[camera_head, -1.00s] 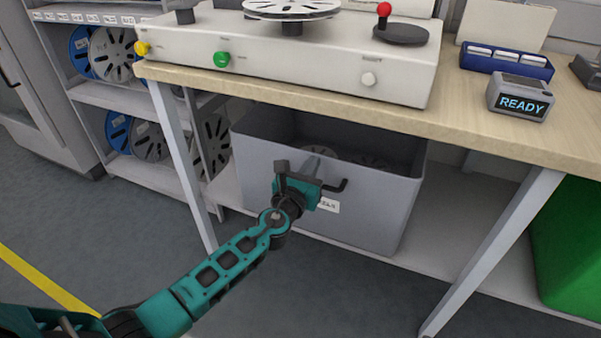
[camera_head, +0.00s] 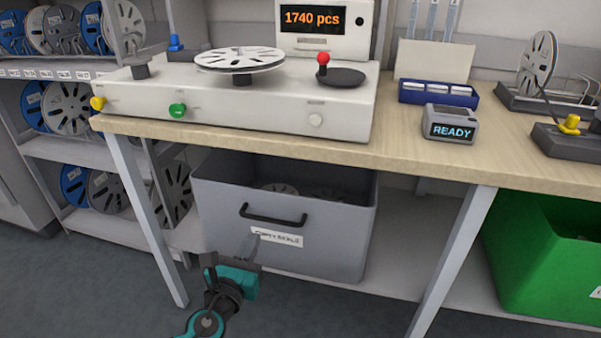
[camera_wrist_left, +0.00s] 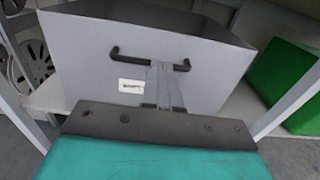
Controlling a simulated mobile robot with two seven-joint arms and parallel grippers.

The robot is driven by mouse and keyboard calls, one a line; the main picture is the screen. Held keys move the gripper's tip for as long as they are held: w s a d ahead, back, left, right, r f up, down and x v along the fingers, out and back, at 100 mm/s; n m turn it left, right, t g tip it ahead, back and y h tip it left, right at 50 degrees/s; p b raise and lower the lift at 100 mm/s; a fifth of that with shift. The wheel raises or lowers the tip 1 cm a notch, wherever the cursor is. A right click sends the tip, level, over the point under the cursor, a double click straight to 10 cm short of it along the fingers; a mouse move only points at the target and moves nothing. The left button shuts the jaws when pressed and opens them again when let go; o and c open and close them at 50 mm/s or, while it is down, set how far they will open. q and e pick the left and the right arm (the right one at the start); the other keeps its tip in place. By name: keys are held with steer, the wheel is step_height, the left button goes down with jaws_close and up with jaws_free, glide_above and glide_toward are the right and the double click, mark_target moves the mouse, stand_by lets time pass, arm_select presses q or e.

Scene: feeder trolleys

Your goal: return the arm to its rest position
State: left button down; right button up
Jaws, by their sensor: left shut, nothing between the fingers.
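My left gripper (camera_head: 247,246) is teal and dark grey, low in front of the grey bin (camera_head: 220,215) under the bench. It is shut with nothing between its fingers. In the left wrist view its fingers (camera_wrist_left: 165,85) point at the bin front, just below the black handle (camera_wrist_left: 150,58) and beside the white label (camera_wrist_left: 132,86). In the head view the handle (camera_head: 273,217) is clear of the gripper, above and to its right. How far the fingertips are from the bin is hard to tell. My right gripper is not in view.
The wooden bench (camera_head: 300,148) carries a reel counter (camera_head: 240,95) reading 1740 pcs and a READY box (camera_head: 449,123). A green bin (camera_head: 545,260) stands at the lower right. A reel shelf (camera_head: 70,145) is at the left. Bench legs (camera_head: 150,220) flank the grey bin.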

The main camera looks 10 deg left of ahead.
arm_select(q)
steer(key=s+d+f+n+g+h, duration=0.1)
steer(key=s+d+f+n+g, duration=0.1)
steer(key=s+n, duration=0.65)
steer(key=s+d+f+n+g+h, duration=0.1)
steer(key=s+d+f+n+g, duration=0.15)
steer(key=n, duration=1.15)
steer(key=s+d+f+n+g, duration=0.25)
steer(key=s+n, duration=0.35)
steer(key=n, duration=0.5)
steer(key=s+a+r+p, duration=0.1)
steer(key=a+r+p, duration=0.3)
steer(key=r+p, duration=0.8)
steer(key=shift+s+r+y+p, duration=0.15)
steer(key=shift+s+y+p, duration=0.2)
steer(key=shift+p, duration=2.55)
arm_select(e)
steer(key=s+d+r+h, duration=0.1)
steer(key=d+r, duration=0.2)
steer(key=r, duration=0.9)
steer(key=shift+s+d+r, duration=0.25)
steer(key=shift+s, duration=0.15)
